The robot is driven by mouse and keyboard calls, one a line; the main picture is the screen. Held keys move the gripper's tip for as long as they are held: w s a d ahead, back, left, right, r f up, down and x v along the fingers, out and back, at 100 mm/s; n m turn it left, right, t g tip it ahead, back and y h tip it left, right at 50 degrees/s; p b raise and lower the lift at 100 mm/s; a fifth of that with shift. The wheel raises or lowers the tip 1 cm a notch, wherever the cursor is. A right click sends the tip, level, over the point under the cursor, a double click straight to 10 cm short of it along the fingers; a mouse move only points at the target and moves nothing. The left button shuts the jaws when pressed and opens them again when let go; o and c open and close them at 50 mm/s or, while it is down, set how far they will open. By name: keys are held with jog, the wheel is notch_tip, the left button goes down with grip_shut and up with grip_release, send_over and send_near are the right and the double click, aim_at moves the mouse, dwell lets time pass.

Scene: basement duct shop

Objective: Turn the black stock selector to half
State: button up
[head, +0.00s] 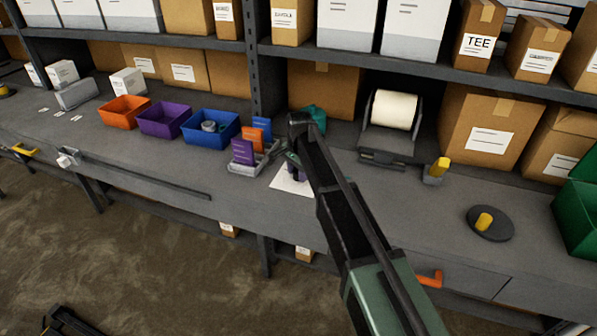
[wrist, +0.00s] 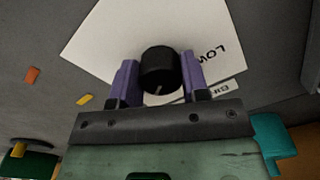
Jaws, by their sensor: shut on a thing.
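The black stock selector (wrist: 160,66) is a round knob on a white label sheet (wrist: 105,35) in the wrist view. A short pale mark on the knob points toward the bottom of that view, slightly left. The sheet reads "LOW" to the right of the knob; another word at lower right is partly covered. My gripper (wrist: 158,72) has its two purple fingers on either side of the knob, shut on it. In the head view the sheet (head: 282,185) lies on the bench, and my arm and gripper (head: 294,168) hide the knob.
Left of the gripper stand a card holder with purple and orange cards (head: 243,152) and a blue bin (head: 210,128). Behind are a teal object (head: 315,116) and a paper roll holder (head: 390,112). A round base with a yellow handle (head: 490,223) sits to the right.

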jog(key=n, duration=0.5)
jog(key=shift+n, duration=0.4)
jog(key=n, duration=0.4)
jog(key=shift+n, duration=0.4)
jog(key=o, duration=0.9)
notch_tip(320, 180, up, 11)
jog(key=p, duration=1)
jog(key=shift+d+f+p, duration=0.15)
jog(key=shift+p, duration=0.25)
